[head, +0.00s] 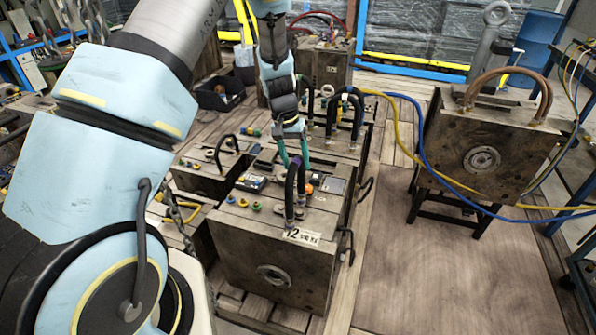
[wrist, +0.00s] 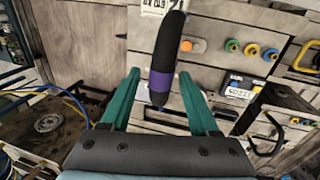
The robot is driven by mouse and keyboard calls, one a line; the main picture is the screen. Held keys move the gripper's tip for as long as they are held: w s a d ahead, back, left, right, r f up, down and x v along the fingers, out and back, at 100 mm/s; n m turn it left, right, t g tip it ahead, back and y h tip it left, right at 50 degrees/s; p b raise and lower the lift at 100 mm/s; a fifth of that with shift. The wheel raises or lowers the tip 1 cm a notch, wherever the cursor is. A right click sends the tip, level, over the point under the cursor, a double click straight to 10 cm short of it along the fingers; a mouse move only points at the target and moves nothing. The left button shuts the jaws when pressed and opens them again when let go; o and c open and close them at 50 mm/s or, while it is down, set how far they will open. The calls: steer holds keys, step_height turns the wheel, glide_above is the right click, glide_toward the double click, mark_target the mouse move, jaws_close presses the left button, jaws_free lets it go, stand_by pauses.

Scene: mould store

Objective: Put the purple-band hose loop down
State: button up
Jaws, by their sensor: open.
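The purple-band hose loop (head: 290,190) is black and stands upright on top of the wooden-looking mould block (head: 250,245) with the "12" label. In the wrist view the loop (wrist: 168,48) and its purple band (wrist: 161,81) show between my fingers. My gripper (head: 293,163) is open, with its teal fingers pointing down at the top of the loop. In the wrist view the gripper (wrist: 160,73) has a finger on either side of the loop, with visible gaps. The loop's feet are partly hidden.
Other black hose loops (head: 345,112) stand on blocks close behind. Coloured plugs (head: 242,203) sit on the block top. A block with a brown hose loop (head: 490,150) stands on a stool at right, with blue and yellow hoses beside it. The floor at right front is clear.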

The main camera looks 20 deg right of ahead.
step_height(320, 180, up, 8)
steer(key=a+b, duration=0.1)
steer(key=shift+w+f, duration=0.25)
steer(key=shift+w, duration=0.2)
steer(key=shift+o, duration=0.4)
steer(key=shift+a+r, duration=0.15)
steer(key=shift+r, duration=0.15)
steer(key=s+t+p, duration=0.1)
steer(key=s+f+t, duration=0.1)
steer(key=s+t, duration=0.1)
steer(key=s+f+t+y+p, duration=0.1)
steer(key=shift+s+t+p, duration=0.15)
steer(key=shift+t+p, duration=0.15)
steer(key=shift+p, duration=0.05)
steer(key=shift+t, duration=0.8)
steer(key=x, duration=0.3)
steer(key=p+x, duration=0.1)
steer(key=shift+s+f, duration=0.25)
steer(key=shift+f, duration=0.15)
steer(key=p+x, duration=0.2)
steer(key=x, duration=0.2)
steer(key=shift+w+r, duration=0.1)
steer(key=shift+w, duration=0.05)
steer(key=shift+x, duration=0.75)
jaws_close()
